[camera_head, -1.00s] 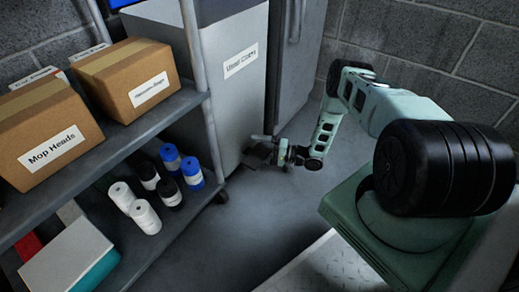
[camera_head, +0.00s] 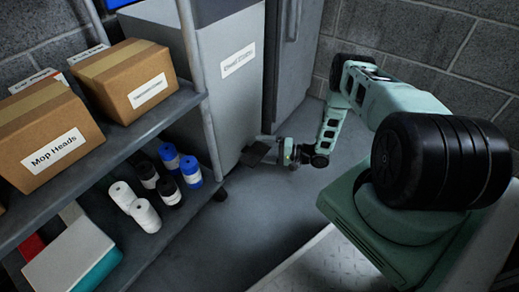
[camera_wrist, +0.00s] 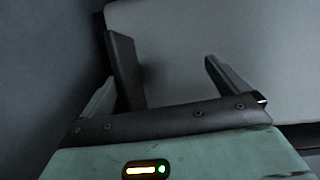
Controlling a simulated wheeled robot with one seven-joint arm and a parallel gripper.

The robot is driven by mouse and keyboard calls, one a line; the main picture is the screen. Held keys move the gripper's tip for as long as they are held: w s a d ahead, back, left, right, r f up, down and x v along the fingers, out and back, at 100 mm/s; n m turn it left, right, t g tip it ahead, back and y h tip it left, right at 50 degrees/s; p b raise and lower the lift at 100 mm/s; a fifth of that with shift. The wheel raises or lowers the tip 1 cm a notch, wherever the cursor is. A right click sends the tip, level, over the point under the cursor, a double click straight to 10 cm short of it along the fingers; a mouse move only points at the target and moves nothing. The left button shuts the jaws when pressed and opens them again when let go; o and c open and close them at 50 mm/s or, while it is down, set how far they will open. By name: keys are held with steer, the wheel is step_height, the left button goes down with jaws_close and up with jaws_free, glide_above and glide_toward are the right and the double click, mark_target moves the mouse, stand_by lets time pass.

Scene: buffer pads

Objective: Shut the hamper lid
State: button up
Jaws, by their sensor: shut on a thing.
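A tall pale grey bin with a white label (camera_head: 195,95), apparently the hamper, stands behind the shelf cart in the head view. In the wrist view the fingers (camera_wrist: 175,85) are apart, with a dark slab at the left one. What they grip is unclear. A pale panel (camera_wrist: 200,40) with a rounded corner fills the view beyond them.
A grey shelf cart (camera_head: 140,125) at left holds cardboard boxes (camera_head: 125,80) and several white, black and blue rolls (camera_head: 145,215). A grey cabinet (camera_head: 293,60) stands right of the bin, with block walls behind. Floor (camera_head: 265,215) in front is clear.

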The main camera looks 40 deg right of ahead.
steer(key=shift+s+d+r, duration=0.25)
steer(key=shift+s+d, duration=0.1)
steer(key=shift+d, duration=0.25)
steer(key=shift+s+d+r, duration=0.2)
steer(key=shift+s+d, duration=0.1)
steer(key=shift+d, duration=0.25)
steer(key=shift+s+d, duration=0.2)
steer(key=shift+c, duration=1.3)
steer(key=shift+s+d, duration=0.25)
steer(key=c, duration=0.8)
steer(key=shift+f+b+v, duration=0.15)
steer(key=shift+b+v, duration=0.1)
steer(key=shift+v, duration=2)
steer(key=shift+f+b+v, duration=0.2)
steer(key=shift+v, duration=2)
steer(key=shift+f+b+v, duration=0.15)
steer(key=shift+b+v, duration=0.1)
steer(key=shift+v, duration=2)
steer(key=shift+s+a, duration=0.2)
steer(key=shift+a, duration=0.05)
